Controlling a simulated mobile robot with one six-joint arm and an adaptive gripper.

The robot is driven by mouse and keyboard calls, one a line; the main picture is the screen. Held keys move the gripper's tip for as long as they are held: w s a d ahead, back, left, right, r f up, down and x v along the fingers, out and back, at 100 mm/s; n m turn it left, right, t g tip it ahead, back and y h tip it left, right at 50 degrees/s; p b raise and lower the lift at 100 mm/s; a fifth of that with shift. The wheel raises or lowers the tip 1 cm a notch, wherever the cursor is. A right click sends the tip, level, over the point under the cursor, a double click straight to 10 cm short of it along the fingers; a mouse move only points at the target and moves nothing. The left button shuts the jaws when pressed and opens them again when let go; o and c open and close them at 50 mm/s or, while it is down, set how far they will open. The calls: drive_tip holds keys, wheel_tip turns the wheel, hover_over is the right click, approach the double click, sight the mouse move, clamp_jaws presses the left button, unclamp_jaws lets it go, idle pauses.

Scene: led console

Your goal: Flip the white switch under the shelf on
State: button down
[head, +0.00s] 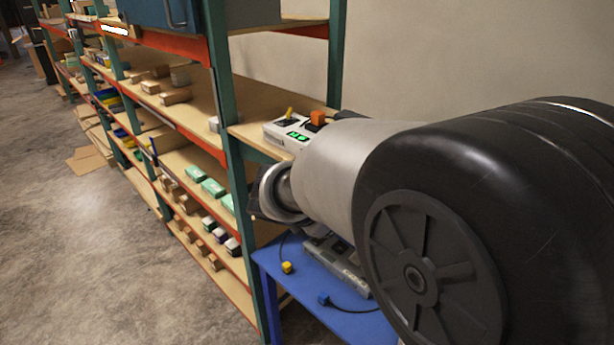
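No white switch can be made out; my arm covers much of the area under the shelf board (252,131). A white console (287,133) with green lit displays, a yellow part and an orange block stands on that board. A grey device (340,262) lies lower down on a blue table (300,290), partly behind my arm. My gripper (262,196) is at the far end of the arm, beside the green shelf post and below the white console. It is mostly hidden by my own wrist, so its fingers and anything between them cannot be made out.
Green posts (222,90) and orange beams frame the shelving. Small boxes (175,97) stand on its boards. The grey floor (70,240) at left is largely clear.

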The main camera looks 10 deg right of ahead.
idle(0.5)
drive_tip(key=c, duration=1.7)
unclamp_jaws()
drive_tip(key=v, duration=1.2)
drive_tip(key=shift+r, duration=0.1)
drive_tip(key=shift+d, duration=0.1)
